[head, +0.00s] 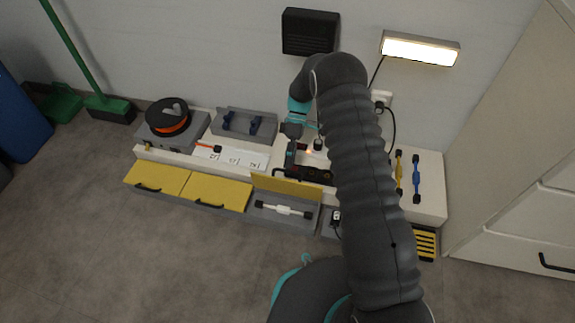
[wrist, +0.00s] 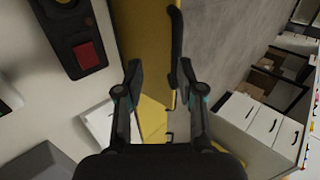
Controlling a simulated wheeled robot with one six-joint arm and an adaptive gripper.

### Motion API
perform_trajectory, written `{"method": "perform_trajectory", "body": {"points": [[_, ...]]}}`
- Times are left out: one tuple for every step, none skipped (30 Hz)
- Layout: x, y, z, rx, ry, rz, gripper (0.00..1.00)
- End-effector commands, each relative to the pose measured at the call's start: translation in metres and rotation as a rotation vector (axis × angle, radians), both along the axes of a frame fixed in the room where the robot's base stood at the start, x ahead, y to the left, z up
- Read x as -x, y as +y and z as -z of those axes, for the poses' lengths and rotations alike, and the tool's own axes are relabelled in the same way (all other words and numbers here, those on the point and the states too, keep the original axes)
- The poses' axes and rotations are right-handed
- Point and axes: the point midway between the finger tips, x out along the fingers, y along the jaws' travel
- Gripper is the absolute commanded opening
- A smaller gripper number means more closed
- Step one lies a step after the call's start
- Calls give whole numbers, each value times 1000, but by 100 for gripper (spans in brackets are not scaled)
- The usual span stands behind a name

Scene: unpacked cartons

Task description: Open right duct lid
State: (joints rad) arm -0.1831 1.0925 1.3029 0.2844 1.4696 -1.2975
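The right duct lid (head: 287,184) is a yellow panel that stands raised behind an open grey duct compartment, and a white bar with dark ends (head: 280,210) lies inside. The lid also shows in the wrist view (wrist: 149,45), with its black handle (wrist: 176,45) along the right side. My gripper (wrist: 160,78) is open, one finger on each side of the lid and handle; I cannot tell whether either finger touches. In the head view my gripper is small and partly hidden by my arm, just behind the lid. Two more yellow lids (head: 157,178) (head: 219,193) to the left are shut.
A black tray with a red block (wrist: 75,38) is close to my gripper on the white bench. An orange spool (head: 168,117) and a grey holder (head: 245,124) stand farther left. A yellow slotted piece (head: 426,244) is at the right. The floor in front is clear.

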Motion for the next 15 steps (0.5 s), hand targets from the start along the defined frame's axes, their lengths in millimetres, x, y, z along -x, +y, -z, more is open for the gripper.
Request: {"method": "perform_trajectory", "body": {"points": [[-7, -1, -7, -1, -4, 1, 37], [-10, -1, -11, -2, -4, 0, 37], [-14, -2, -16, -2, -5, 0, 37], [-17, -2, -19, -1, -3, -1, 37], [-20, -2, -22, -2, -5, 0, 37], [-23, -3, -26, -2, -3, -1, 37], [-25, -3, -29, -3, -3, -1, 37], [-27, -4, -31, -3, -3, -1, 37], [-29, -4, -33, -3, -2, -1, 37], [-30, -4, -35, -3, -1, -1, 37], [-31, -5, -36, -3, -1, -1, 37], [-32, -5, -37, -3, -2, -1, 37], [-33, -5, -38, -3, -2, -1, 37], [-33, -5, -39, -3, -2, -1, 37], [-33, -5, -39, -3, -2, -1, 37]]}}
